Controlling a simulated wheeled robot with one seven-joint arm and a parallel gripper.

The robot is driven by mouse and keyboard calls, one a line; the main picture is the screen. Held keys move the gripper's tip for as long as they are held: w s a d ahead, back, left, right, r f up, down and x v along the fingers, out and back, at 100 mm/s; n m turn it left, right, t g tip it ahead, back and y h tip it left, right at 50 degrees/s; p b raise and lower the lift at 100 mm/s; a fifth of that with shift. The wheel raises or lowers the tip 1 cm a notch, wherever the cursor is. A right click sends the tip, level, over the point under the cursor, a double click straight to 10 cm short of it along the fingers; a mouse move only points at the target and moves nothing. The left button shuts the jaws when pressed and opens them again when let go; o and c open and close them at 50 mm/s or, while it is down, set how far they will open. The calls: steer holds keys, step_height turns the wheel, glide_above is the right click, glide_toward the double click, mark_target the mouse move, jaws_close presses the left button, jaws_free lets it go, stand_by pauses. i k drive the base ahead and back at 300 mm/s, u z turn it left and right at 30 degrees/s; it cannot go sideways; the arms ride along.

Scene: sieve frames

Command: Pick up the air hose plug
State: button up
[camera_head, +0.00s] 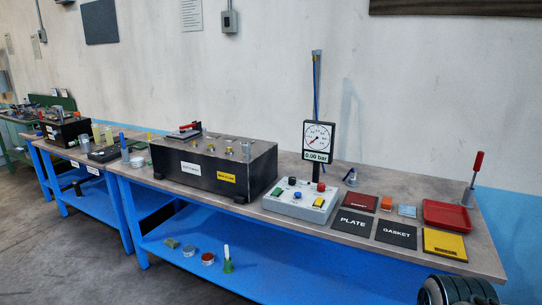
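I cannot pick out the air hose plug with certainty. A small grey-and-blue piece (350,178) stands on the bench right of the gauge and may be it, but it is too small to tell. A thin blue hose (315,95) runs down a tall post behind the gauge (318,138), which reads 0.00 bar. The control box (300,200) with coloured buttons sits below the gauge. The black test box (215,165) with brass fittings on top stands to its left. My gripper is not in view; only a dark part of my arm shows at the bottom right.
The bench (345,238) holds black PLATE (354,222) and GASKET (396,232) mats, a yellow pad (444,244), a red tray (447,215) and a red-handled upright tool (475,175). Small items lie on the blue lower shelf (270,262). The floor in front at left is clear.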

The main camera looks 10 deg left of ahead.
mark_target(353, 175)
steer(key=u, duration=0.65)
steer(key=i, duration=1.9)
steer(key=z, duration=0.9)
steer(key=i, duration=0.4)
steer(key=z, duration=0.25)
